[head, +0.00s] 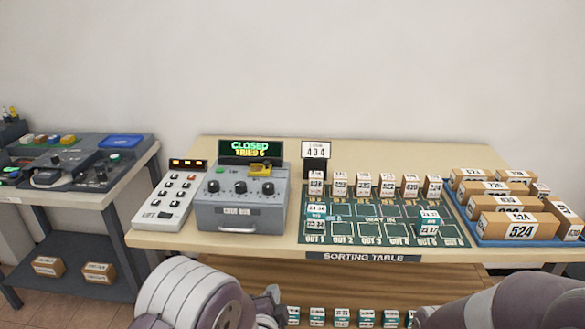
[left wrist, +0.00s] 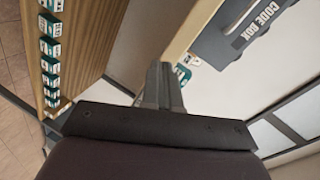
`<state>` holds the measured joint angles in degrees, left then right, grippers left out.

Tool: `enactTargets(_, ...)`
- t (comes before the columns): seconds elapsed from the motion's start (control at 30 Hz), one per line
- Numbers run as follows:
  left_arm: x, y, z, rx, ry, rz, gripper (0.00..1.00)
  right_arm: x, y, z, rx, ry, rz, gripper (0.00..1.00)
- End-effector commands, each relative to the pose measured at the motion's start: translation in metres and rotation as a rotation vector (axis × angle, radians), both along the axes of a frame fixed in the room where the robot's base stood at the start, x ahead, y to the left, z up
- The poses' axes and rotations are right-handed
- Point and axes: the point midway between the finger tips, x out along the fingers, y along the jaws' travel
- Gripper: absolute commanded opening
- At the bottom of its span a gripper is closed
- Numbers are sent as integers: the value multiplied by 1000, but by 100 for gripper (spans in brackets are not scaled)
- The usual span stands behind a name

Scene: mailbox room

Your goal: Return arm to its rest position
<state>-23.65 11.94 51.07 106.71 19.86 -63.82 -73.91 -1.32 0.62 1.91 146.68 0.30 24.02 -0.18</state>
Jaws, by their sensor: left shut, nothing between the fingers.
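My left arm comes in at the bottom of the head view, with its gripper (head: 273,297) low in front of the sorting table (head: 160,228), below the tabletop edge. In the left wrist view the left gripper's fingers (left wrist: 163,82) are together with nothing between them. The gripper appears apart from the table and the things on it. My right arm shows at the bottom right of the head view; its gripper is out of the picture.
The grey code box (head: 243,205) with a "CLOSED" display stands on the table, beside a white keypad (head: 165,200). Several small boxes stand on the green mat (head: 385,240). A blue tray (head: 485,238) holds parcels at right. Small boxes sit under the tabletop. A side desk (head: 80,185) stands left.

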Motion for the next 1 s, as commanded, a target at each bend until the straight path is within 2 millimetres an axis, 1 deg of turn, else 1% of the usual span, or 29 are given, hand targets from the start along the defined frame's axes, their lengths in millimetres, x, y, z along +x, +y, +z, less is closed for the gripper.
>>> enactTargets(0.03, -18, -4, -26, -136, 191, 23, 0, 0, 0, 0, 0, 0, 0, 43)
enactTargets(0.07, -31, -4, -38, -228, 320, 60, 0, 0, 0, 0, 0, 0, 0, 43)
enactTargets(0.1, -51, 0, -50, -335, 484, 135, 0, 0, 0, 0, 0, 0, 0, 43)
enactTargets(0.17, -82, 11, -58, -460, 691, 274, 0, 0, 0, 0, 0, 0, 0, 43)
enactTargets(0.2, -104, 20, -58, -521, 807, 378, 0, 0, 0, 0, 0, 0, 0, 43)
enactTargets(0.27, -135, 36, -53, -590, 944, 541, 0, 0, 0, 0, 0, 0, 0, 43)
enactTargets(0.3, -155, 48, -46, -624, 1017, 651, 0, 0, 0, 0, 0, 0, 0, 43)
enactTargets(0.37, -184, 66, -33, -659, 1098, 811, 0, 0, 0, 0, 0, 0, 0, 43)
enactTargets(0.4, -201, 78, -23, -674, 1134, 905, 0, 0, 0, 0, 0, 0, 0, 43)
enactTargets(0.47, -221, 97, -5, -694, 1152, 1009, 0, 0, 0, 0, 0, 0, 0, 43)
enactTargets(0.5, -221, 109, 9, -721, 1121, 1027, 0, 0, 0, 0, 0, 0, 0, 43)
enactTargets(0.53, -214, 118, 20, -768, 1069, 1034, 0, 0, 0, 0, 0, 0, 0, 43)
enactTargets(0.57, -209, 127, 27, -801, 1044, 1061, 0, 0, 0, 4, 0, 1, 0, 43)
enactTargets(0.6, -211, 123, 57, -785, 1059, 1051, 0, -1, 0, 37, 0, 2, 0, 43)
enactTargets(0.7, -211, 122, 91, -781, 1062, 1047, 0, 0, 0, 72, 0, -2, 0, 43)
enactTargets(0.8, -210, 121, 121, -782, 1061, 1046, 0, 0, 0, 102, 0, -1, 0, 43)
enactTargets(0.9, -210, 121, 144, -781, 1061, 1045, 0, 0, 0, 125, 0, 0, 0, 43)
enactTargets(1.0, -210, 121, 156, -781, 1062, 1044, 0, 0, 0, 137, 0, 0, 0, 43)
